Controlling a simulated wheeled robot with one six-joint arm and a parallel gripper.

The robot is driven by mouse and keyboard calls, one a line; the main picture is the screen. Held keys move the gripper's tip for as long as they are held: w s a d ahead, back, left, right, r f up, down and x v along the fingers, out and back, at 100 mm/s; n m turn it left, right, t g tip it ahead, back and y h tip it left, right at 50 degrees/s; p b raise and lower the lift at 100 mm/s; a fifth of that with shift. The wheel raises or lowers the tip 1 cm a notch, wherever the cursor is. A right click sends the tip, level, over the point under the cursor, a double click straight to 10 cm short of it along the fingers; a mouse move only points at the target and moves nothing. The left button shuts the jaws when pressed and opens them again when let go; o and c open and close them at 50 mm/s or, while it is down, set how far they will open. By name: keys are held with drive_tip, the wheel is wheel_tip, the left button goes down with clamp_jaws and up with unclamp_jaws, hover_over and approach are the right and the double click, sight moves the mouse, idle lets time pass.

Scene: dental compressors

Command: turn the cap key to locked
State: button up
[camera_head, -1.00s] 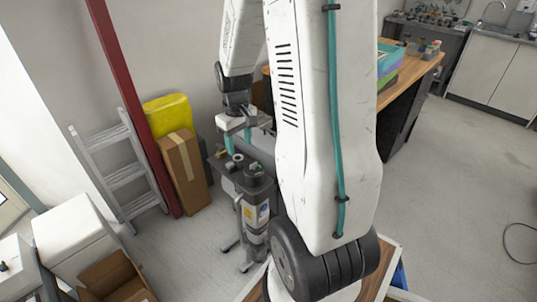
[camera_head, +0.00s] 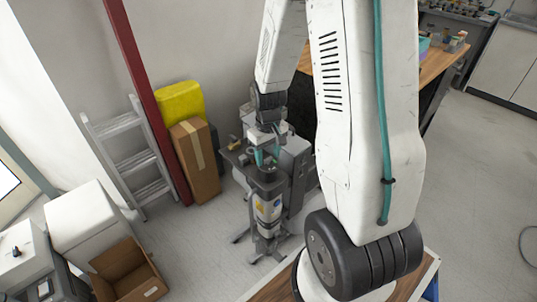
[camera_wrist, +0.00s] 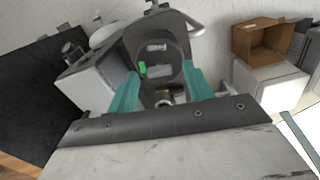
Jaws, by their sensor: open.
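The compressor unit (camera_head: 268,205) stands on the floor, a grey cylinder with a yellow and blue label and a dark top. In the wrist view its round dark top (camera_wrist: 160,52) shows a green part (camera_wrist: 142,69) and pale metal fittings. A small fitting with a yellowish mark (camera_wrist: 165,93) sits nearer, between my fingers. I cannot tell for certain which part is the cap key, or its position. My gripper (camera_wrist: 160,85) is open, its two teal fingers on either side of the near edge of the top. In the head view my gripper (camera_head: 264,157) is just above the unit.
A grey machine body (camera_head: 297,165) stands close behind the unit. A cardboard box (camera_head: 196,160), yellow object (camera_head: 180,102), red post (camera_head: 147,95) and ladder (camera_head: 130,150) are to the left. An open box (camera_head: 127,270) lies front left.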

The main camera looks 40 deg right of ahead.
sight(268, 158)
drive_tip(key=shift+f, duration=0.25)
drive_tip(key=c, duration=1)
drive_tip(key=shift+m, duration=0.5)
drive_tip(key=o, duration=1)
drive_tip(key=shift+r, duration=0.1)
wheel_tip(268, 158, up, 8)
drive_tip(key=shift+f, duration=0.15)
